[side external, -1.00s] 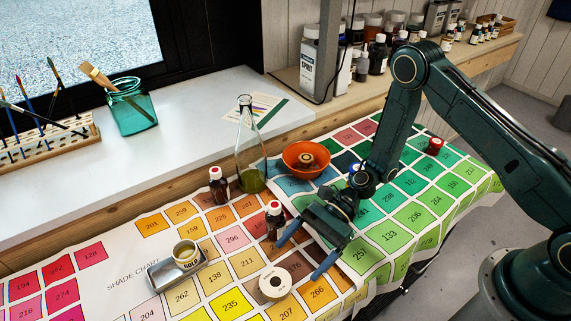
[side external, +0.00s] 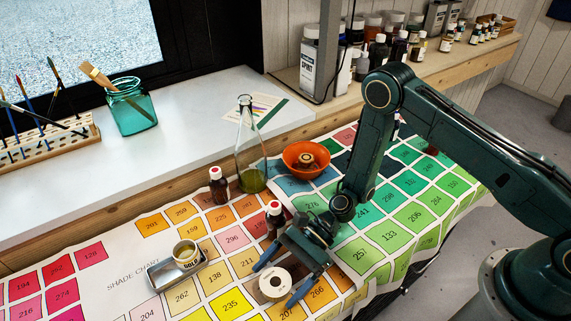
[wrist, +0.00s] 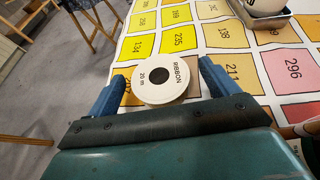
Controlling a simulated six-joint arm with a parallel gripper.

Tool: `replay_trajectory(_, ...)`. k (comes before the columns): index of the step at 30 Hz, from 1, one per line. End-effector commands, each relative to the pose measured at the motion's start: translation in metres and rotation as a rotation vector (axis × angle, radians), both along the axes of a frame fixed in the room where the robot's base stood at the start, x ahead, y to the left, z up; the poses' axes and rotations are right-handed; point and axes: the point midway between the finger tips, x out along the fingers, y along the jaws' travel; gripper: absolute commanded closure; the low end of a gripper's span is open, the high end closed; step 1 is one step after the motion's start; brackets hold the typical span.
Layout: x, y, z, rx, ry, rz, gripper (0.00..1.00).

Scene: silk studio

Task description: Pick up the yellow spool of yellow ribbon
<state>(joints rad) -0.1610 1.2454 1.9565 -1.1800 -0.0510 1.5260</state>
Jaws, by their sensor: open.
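A ribbon spool (side external: 275,282) with a pale cream top face and a dark centre hole lies flat on the shade chart cloth. In the wrist view the spool (wrist: 160,80) reads "RIBBON 20 m"; its ribbon edge is mostly hidden. My gripper (side external: 275,285) is open, with one blue finger on either side of the spool. In the wrist view the fingers (wrist: 160,95) also stand left and right of it, with visible gaps. Whether the fingertips are down at the spool's height I cannot tell.
A dark bottle with a red-and-white cap (side external: 273,220) stands close behind my gripper. An orange bowl (side external: 300,168), glass flask (side external: 250,172) and another dark bottle (side external: 219,187) stand farther back. The cloth in front is clear.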

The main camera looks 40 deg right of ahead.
Motion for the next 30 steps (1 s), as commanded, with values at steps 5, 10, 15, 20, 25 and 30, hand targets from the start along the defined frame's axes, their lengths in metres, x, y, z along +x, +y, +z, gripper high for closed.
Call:
replay_trajectory(5, -0.003, 0.019, -0.008, 0.000, 0.001, 0.003, 0.14)
replay_trajectory(10, -0.004, 0.028, -0.011, 0.000, 0.000, 0.001, 0.14)
replay_trajectory(15, -0.004, 0.028, -0.012, 0.000, 0.001, 0.000, 0.14)
replay_trajectory(20, -0.004, 0.028, -0.012, 0.000, 0.001, 0.000, 0.14)
replay_trajectory(25, -0.004, 0.028, -0.012, 0.000, 0.001, 0.000, 0.14)
replay_trajectory(30, -0.004, 0.028, -0.011, 0.000, 0.000, 0.000, 0.45)
